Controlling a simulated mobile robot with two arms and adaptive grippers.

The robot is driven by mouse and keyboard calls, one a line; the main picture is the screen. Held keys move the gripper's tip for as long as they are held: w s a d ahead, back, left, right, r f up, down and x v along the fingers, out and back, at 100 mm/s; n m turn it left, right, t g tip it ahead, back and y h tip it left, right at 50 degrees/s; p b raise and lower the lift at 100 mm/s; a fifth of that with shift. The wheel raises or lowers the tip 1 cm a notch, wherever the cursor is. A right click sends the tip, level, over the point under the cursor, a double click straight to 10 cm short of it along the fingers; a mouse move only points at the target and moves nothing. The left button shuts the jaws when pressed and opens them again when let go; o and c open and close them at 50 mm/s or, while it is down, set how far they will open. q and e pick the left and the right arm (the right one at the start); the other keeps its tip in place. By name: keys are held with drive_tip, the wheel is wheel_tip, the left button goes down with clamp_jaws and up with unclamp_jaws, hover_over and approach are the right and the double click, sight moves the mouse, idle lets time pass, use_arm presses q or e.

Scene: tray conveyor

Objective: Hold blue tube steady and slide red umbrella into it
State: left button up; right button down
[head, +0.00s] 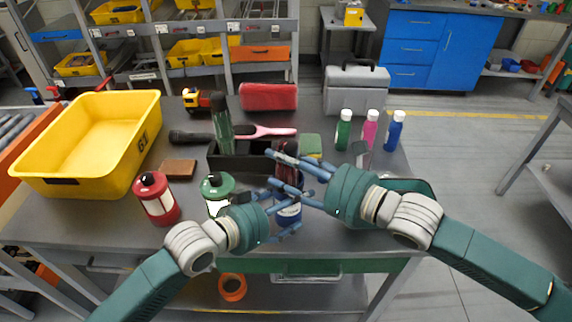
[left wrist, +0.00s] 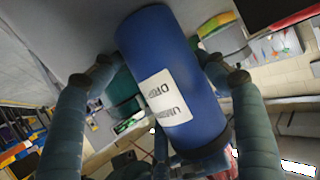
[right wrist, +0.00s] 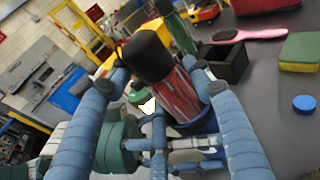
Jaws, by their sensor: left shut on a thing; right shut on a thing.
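The blue tube (head: 289,213) stands near the table's front edge, between the fingers of my left gripper (head: 296,210), which is shut on it. In the left wrist view the blue tube (left wrist: 172,75) fills the middle, with a white printed label. My right gripper (head: 272,168) is shut on the dark red umbrella (head: 287,158), just above the tube. In the right wrist view the umbrella (right wrist: 182,97) has a black handle end towards the camera, and its far end meets the blue tube (right wrist: 207,122). Fingers hide part of that junction, so I cannot tell how deep it sits.
Red (head: 157,200) and green (head: 217,190) canisters stand left, near a large yellow bin (head: 85,185). A sponge (head: 311,145) and several capped bottles (head: 369,128) are at the right.

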use_arm(q)
drive_tip(key=shift+s+d+r, duration=0.15)
drive_tip(key=shift+d, duration=0.05)
use_arm(e)
drive_tip(key=shift+d+f, duration=0.15)
drive_tip(key=shift+f, duration=0.8)
drive_tip(key=c, duration=1.1)
unclamp_jaws()
drive_tip(key=o, duration=0.4)
use_arm(q)
drive_tip(key=shift+a, duration=0.1)
drive_tip(key=shift+w+a, duration=0.1)
drive_tip(key=shift+w, duration=0.1)
use_arm(e)
drive_tip(key=shift+s+d, duration=0.3)
drive_tip(key=shift+d, duration=0.15)
drive_tip(key=v, duration=0.5)
drive_tip(key=shift+r, duration=0.4)
drive_tip(key=shift+s+d+r, duration=0.55)
drive_tip(key=shift+s, duration=0.05)
